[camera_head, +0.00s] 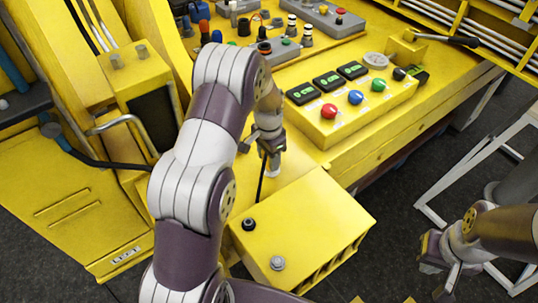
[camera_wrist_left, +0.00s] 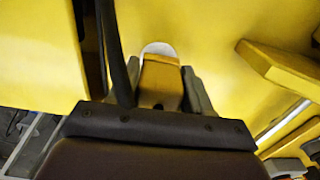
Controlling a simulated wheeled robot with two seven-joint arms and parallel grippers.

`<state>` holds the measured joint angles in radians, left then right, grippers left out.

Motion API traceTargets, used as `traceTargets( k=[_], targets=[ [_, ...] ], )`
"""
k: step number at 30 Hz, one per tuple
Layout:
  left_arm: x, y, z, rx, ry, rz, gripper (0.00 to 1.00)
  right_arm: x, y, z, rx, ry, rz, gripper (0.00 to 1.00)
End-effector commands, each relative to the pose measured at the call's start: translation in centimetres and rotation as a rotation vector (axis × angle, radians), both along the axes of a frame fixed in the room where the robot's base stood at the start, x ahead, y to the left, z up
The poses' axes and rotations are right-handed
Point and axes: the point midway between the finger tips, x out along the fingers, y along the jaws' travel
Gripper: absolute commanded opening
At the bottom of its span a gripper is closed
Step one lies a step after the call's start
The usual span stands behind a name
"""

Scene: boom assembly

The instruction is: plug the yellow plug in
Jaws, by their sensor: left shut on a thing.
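My left gripper (camera_head: 271,158) points down beside the button panel, over the yellow machine surface. In the left wrist view its fingers (camera_wrist_left: 166,85) are shut on a yellow block, which looks like the yellow plug (camera_wrist_left: 161,80). A white rounded part (camera_wrist_left: 159,48) shows just beyond the plug's tip; I cannot tell whether they touch. A black cable (camera_wrist_left: 115,55) runs beside the fingers, and it also hangs below the gripper in the head view (camera_head: 262,182). My right gripper (camera_head: 442,275) is at the lower right, away from the panel; its jaw opening is unclear.
A yellow button box (camera_head: 345,115) with red, blue and green knobs stands right of the left gripper. A yellow box (camera_head: 305,225) with two round fittings is in front. More controls (camera_head: 285,35) lie behind. A white frame (camera_head: 480,150) stands at right.

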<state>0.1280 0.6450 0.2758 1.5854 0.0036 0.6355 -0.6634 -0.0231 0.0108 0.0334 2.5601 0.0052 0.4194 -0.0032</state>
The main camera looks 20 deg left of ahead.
Motion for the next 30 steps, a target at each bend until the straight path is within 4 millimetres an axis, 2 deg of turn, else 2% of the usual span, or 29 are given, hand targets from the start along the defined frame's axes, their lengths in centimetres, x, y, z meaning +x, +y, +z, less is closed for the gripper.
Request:
traceTargets(
  k=[11, 21, 30],
  targets=[
    [0.02, 0.00, 0.11, 0.000, 0.000, 0.000, 0.13, 0.01, 0.00, 0.10, 0.000, 0.000, 0.000, 0.00],
    [-0.06, 0.11, -0.81, 0.000, -0.001, 0.000, 0.13, 0.01, 0.00, -0.31, 0.000, 0.000, 0.000, 0.00],
    [-0.07, 0.12, -0.81, 0.000, -0.001, 0.000, 0.13, 0.00, 0.00, -0.27, 0.000, 0.000, 0.000, 0.00]
  ],
)
